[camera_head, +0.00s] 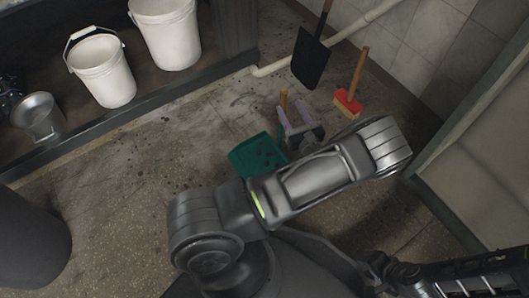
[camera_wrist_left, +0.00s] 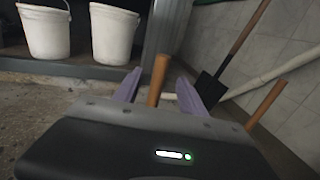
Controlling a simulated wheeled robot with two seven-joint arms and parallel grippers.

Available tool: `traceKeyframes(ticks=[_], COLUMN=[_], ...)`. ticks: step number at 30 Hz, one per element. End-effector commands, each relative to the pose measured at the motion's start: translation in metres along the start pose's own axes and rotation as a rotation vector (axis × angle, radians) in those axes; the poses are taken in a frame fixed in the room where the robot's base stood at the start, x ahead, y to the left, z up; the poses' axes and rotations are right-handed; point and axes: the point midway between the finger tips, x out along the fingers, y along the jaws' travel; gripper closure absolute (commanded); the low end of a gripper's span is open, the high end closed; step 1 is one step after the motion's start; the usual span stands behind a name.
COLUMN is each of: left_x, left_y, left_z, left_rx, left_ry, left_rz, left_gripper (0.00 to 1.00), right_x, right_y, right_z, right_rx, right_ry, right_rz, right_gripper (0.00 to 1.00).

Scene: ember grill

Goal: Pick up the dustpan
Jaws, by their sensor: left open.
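The green dustpan (camera_head: 257,157) lies on the floor near the middle of the head view, with dark specks on its pan. A wooden handle (camera_head: 284,98) rises just behind it, apparently the dustpan's; the join is hidden by my gripper. My left gripper (camera_head: 290,113) is open, its purple fingers close to this handle. In the left wrist view the wooden handle (camera_wrist_left: 158,80) stands between the two spread fingers (camera_wrist_left: 158,88), with a gap visible on each side. Its lower part is hidden by the gripper body. My right gripper's fingers do not show.
A black shovel (camera_head: 311,58) leans by the tiled wall, with a red hand brush (camera_head: 348,103) with a wooden handle near it. White buckets (camera_head: 101,72) and a metal pail (camera_head: 38,116) stand on a low shelf at left. A pipe (camera_head: 362,27) runs along the wall.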

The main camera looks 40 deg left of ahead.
Motion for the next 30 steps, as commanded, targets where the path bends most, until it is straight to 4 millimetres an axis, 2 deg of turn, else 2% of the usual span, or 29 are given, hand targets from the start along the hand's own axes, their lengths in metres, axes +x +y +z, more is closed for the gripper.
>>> traceKeyframes(ticks=[3,14,20,24,30], left_x=[0.010,0.015,0.041,0.058,0.063], left_y=[0.001,0.001,0.000,-0.001,-0.001], left_z=[-0.001,-0.002,-0.005,-0.002,0.001], left_rx=[0.001,0.000,-0.001,-0.001,0.000], left_ry=[0.000,0.001,0.000,0.001,0.001], left_rz=[0.001,0.002,0.003,0.001,0.000], left_gripper=[0.51,0.51,0.51,0.51,0.51], right_x=[0.004,0.007,0.023,0.026,0.025], right_y=[0.001,0.002,0.009,0.010,0.009], right_z=[0.000,-0.001,-0.002,-0.003,-0.003], right_rx=[0.000,0.000,0.002,0.003,0.003], right_ry=[0.001,0.001,0.003,0.003,0.002], right_rz=[-0.001,-0.001,-0.004,-0.006,-0.006], right_gripper=[0.64,0.64,0.64,0.64,0.64])
